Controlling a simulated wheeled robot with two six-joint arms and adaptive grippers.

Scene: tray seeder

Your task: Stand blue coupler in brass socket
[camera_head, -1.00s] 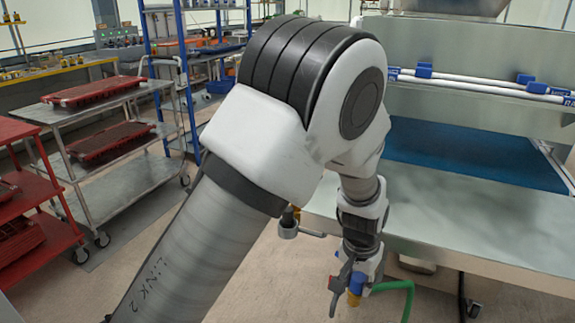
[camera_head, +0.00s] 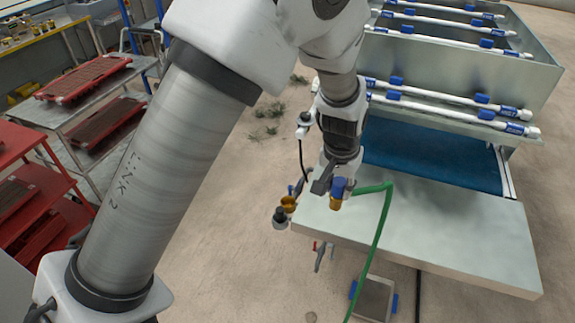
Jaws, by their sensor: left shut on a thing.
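My left gripper (camera_head: 326,184) is shut on the blue coupler (camera_head: 339,186), by the near left corner of the steel table. The coupler has a brass-coloured lower end that points down, and a green hose (camera_head: 376,215) runs from it. A small brass-coloured cup (camera_head: 289,203), which looks like the brass socket, sits just left of the gripper at the table's left edge. A gap shows between it and the coupler. The cup's opening is too small to make out. My right gripper is not in view.
The steel table (camera_head: 450,235) is bare, with a blue belt (camera_head: 430,157) and white pipes (camera_head: 450,108) behind it. A grey fitting (camera_head: 280,217) is near the cup. A lever (camera_head: 320,258) hangs below the table edge. Red carts stand at left; floor between is clear.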

